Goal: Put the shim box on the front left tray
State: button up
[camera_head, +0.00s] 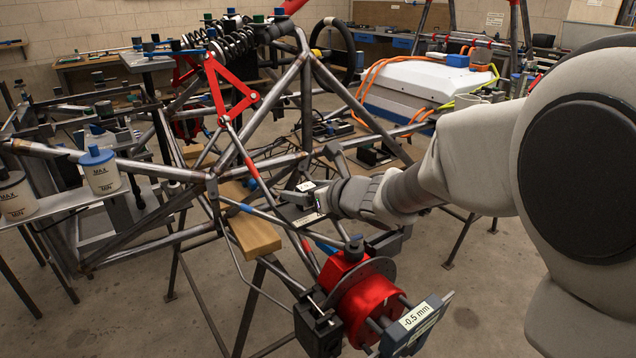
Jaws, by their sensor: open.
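My gripper (296,198) reaches in from the right to the middle of the tube frame, beside a diagonal tube. It is open; its fingers are small and dark here. A pale strip (307,220) lies just below it; I cannot tell what it belongs to. A dark grey piece labelled "-0.5 mm" (418,318) is at the outer side of the red hub (366,298), well below and right of my gripper. I cannot tell whether it is the shim box. A light flat shelf or tray (62,203) at the left holds white reservoirs; I cannot tell whether it is the front left tray.
Steel chassis tubes (150,170) surround my gripper, with a red wishbone (228,88) above and a wooden block (254,232) left of it. A white reservoir (101,172) stands at the left. A white case (425,80) with orange cables is behind. Bare floor shows at the lower left.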

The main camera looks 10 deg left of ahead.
jog(key=p+v, duration=0.2)
jog(key=v, duration=0.9)
jog(key=s+d+r+m+t+h, duration=0.1)
jog(key=d+r+m+t+h, duration=0.25)
jog(key=d+m+h, duration=1.15)
jog(key=s+d+f+m+g+y, duration=0.1)
jog(key=s+d+m+g, duration=0.1)
jog(key=s+m, duration=0.4)
jog(key=s+d+f+m+g+y, duration=0.2)
jog(key=s+d+m, duration=0.2)
jog(key=m, duration=1)
jog(key=s+d+f+m+g+y, duration=0.1)
jog(key=s+d+m+g, duration=0.1)
jog(key=s+m, duration=0.7)
jog(key=shift+s+d+f+m+g+y, duration=0.25)
jog(key=shift+d+m+g+y, duration=0.15)
jog(key=shift+m, duration=0.5)
jog(key=shift+r, duration=0.1)
notch_tip(320, 180, up, 21)
jog(key=p, duration=2)
jog(key=shift+f+p, duration=0.2)
jog(key=shift+p, duration=0.2)
